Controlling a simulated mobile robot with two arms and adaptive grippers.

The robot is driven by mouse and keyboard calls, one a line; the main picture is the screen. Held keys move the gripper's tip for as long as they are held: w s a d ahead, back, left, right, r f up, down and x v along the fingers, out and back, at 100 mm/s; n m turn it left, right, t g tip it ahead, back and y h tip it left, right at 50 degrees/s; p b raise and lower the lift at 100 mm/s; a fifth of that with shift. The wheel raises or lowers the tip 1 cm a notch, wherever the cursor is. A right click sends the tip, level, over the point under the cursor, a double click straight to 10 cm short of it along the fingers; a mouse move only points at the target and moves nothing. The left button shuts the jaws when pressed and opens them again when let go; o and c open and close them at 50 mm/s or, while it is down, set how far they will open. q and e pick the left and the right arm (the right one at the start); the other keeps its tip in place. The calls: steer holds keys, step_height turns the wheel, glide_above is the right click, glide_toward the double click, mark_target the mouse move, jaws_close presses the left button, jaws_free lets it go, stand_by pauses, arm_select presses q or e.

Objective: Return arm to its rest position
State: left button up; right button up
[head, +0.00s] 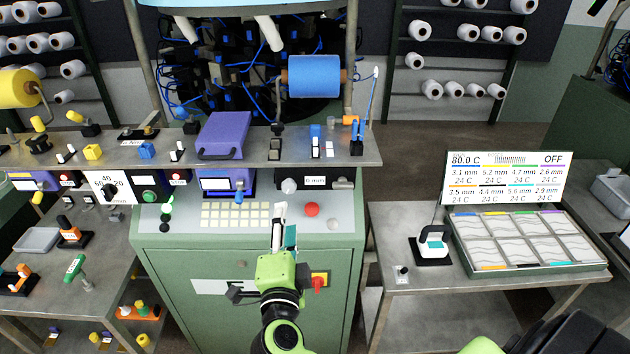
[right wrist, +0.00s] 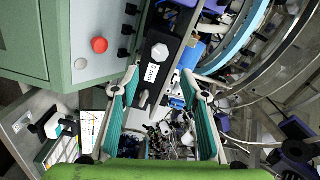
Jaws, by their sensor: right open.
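My right gripper (head: 283,226) is in the middle of the head view, above the front of the green console (head: 255,262), with its fingers pointing away from me. In the right wrist view its two teal-padded fingers (right wrist: 158,84) stand wide apart, with nothing held between them. Beyond the fingertips is the black unit with the "mm" display (right wrist: 156,62). I cannot tell the exact gap between fingertips and console. My left gripper is not in view.
A red button (head: 311,209) and cream keys (head: 240,214) lie close to the gripper. A red switch (head: 319,282) is on the console front. A side table (head: 430,293) at right bears a sample tray (head: 535,268) and a white-handled tool (head: 432,242).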

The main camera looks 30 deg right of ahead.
stand_by(0.3)
steer(key=a+f+n+t+y+b, duration=0.15)
steer(key=a+f+n+y, duration=0.35)
steer(key=f, duration=0.7)
steer(key=a+f+n+y+b, duration=0.25)
steer(key=f+n, duration=0.45)
steer(key=f, duration=0.5)
steer(key=s+a+f+n+g+y+b, duration=0.1)
steer(key=s+f+n+g+y, duration=0.2)
steer(key=f, duration=0.8)
steer(key=s+a+f+n+g+b, duration=0.25)
steer(key=s+f, duration=0.35)
steer(key=f, duration=0.6)
steer(key=s+d+f+n+g+b, duration=0.1)
steer(key=s+d+f+n+g, duration=0.15)
steer(key=s+f, duration=0.65)
steer(key=s+d+f+n+g, duration=0.2)
steer(key=s+f+g, duration=0.1)
steer(key=s+f, duration=0.6)
steer(key=s+d+f+g+b, duration=0.1)
steer(key=s+d+f+g, duration=0.1)
steer(key=s, duration=0.7)
steer(key=s+d+f+n+g+h, duration=0.1)
steer(key=s+d+f+g, duration=0.2)
steer(key=s, duration=0.6)
step_height(320, 180, down, 3)
steer(key=d, duration=0.2)
steer(key=shift+s+d+b, duration=0.3)
steer(key=shift+b, duration=0.1)
steer(key=shift+h, duration=0.25)
